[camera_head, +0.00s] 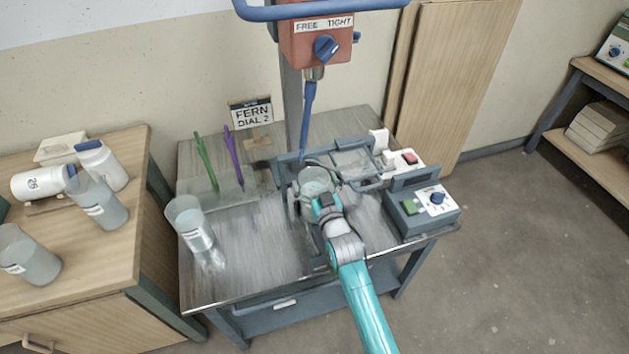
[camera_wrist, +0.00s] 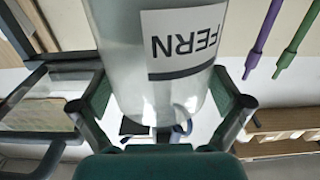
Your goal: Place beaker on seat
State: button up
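A clear beaker (camera_wrist: 120,55) with a white FERN label, upside down in the wrist view, fills the space between my gripper's fingers (camera_wrist: 165,110). Both fingers press against its sides. In the head view my gripper (camera_head: 312,198) and the clear beaker (camera_head: 314,174) are over the blue-grey frame under the stirrer, which seems to be the seat (camera_head: 287,158). The arm partly covers the beaker. I cannot tell whether its bottom touches the seat.
A red stirrer head (camera_head: 315,42) with a blue shaft (camera_head: 308,115) hangs just above. Another clear beaker (camera_head: 190,222) stands at the table's left. A FERN DIAL 2 sign (camera_head: 251,114), purple and green rods (camera_head: 233,157) and a dial box (camera_head: 424,207) stand around.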

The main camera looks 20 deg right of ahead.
jog(key=shift+r, duration=0.15)
jog(key=s, duration=1.2)
jog(key=s+f+g, duration=0.2)
jog(key=s+f, duration=0.1)
jog(key=s, duration=3)
jog(key=s+r+g, duration=0.1)
jog(key=s+r, duration=0.4)
jog(key=s, duration=0.3)
jog(key=shift+s+r, duration=0.35)
jog(key=shift+r, duration=0.05)
